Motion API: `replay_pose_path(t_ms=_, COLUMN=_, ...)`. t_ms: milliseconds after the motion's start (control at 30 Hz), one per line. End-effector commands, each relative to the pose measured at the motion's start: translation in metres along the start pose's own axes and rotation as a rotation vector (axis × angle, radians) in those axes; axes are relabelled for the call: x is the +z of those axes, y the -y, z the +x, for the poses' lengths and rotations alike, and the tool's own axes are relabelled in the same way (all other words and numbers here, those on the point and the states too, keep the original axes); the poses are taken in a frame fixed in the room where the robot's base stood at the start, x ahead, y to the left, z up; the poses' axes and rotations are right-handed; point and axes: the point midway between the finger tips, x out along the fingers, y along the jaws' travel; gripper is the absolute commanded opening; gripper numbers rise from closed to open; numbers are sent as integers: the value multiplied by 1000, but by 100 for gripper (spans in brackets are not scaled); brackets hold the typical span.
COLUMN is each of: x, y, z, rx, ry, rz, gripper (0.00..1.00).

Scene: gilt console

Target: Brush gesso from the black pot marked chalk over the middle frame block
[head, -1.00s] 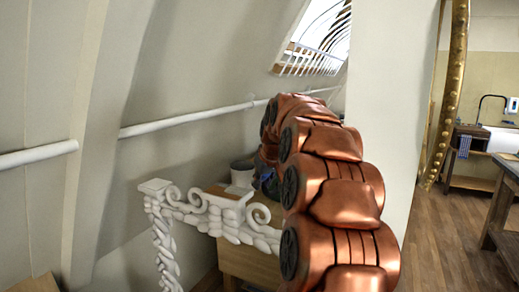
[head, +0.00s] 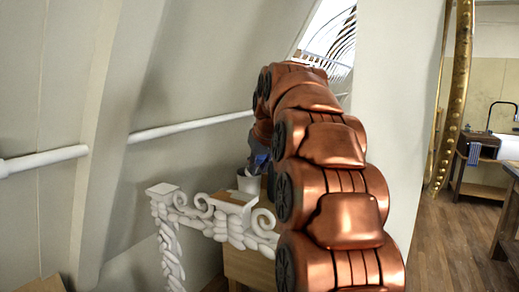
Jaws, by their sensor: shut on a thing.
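My gripper (head: 258,155) shows only as a small dark blue-grey piece past the far end of my copper arm, just above a white pot. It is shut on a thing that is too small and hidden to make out. The white pot (head: 248,183) stands upright on the surface behind the carved white console. I cannot make out a black pot marked chalk or the frame blocks; my arm covers much of that surface.
The white carved console (head: 245,236) with scrolls stands left of my arm, its twisted leg (head: 169,250) at the front. A white rail (head: 190,125) runs along the sloped wall. A pale pillar (head: 395,130) stands right of my arm. Wooden floor (head: 445,240) is open at right.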

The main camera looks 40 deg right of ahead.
Motion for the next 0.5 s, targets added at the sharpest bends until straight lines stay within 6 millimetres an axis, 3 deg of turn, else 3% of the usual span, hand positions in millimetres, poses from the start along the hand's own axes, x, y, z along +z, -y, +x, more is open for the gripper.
replay_pose_path(t_ms=300, x=-19, y=0, z=-26, rx=-1, ry=-2, rz=-3, gripper=0)
replay_pose_path(t_ms=500, x=-22, y=0, z=-30, rx=-2, ry=0, rz=-3, gripper=0)
